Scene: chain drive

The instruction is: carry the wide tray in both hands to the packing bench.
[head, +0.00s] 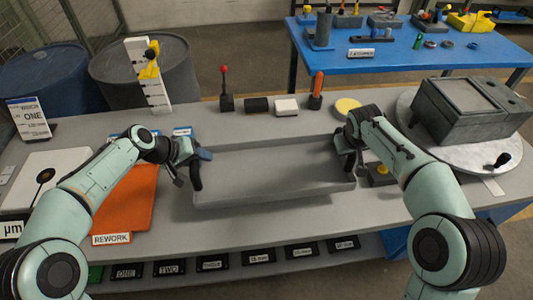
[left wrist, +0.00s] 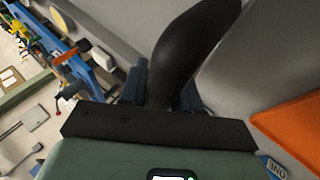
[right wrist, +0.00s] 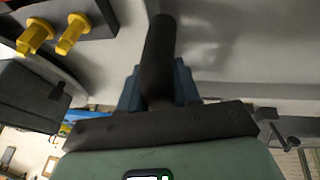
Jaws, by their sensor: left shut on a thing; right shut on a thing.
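The wide grey tray (head: 275,178) spans the middle of the grey bench, with a dark upright handle at each end. My left gripper (head: 188,160) is shut on its left handle, and this handle fills the middle of the left wrist view (left wrist: 190,45). My right gripper (head: 350,148) is shut on the right handle, which also shows in the right wrist view (right wrist: 159,50). The tray looks empty and about level. I cannot tell whether its underside touches the bench. A blue-topped bench (head: 400,60) stands behind; its label is too small to read.
An orange REWORK mat (head: 125,205) lies left of the tray. A red-knobbed post (head: 225,95), small blocks and an orange-handled tool (head: 316,90) stand behind it. A grey box (head: 470,112) on a round plate is at right. Drums (head: 145,70) stand at back left.

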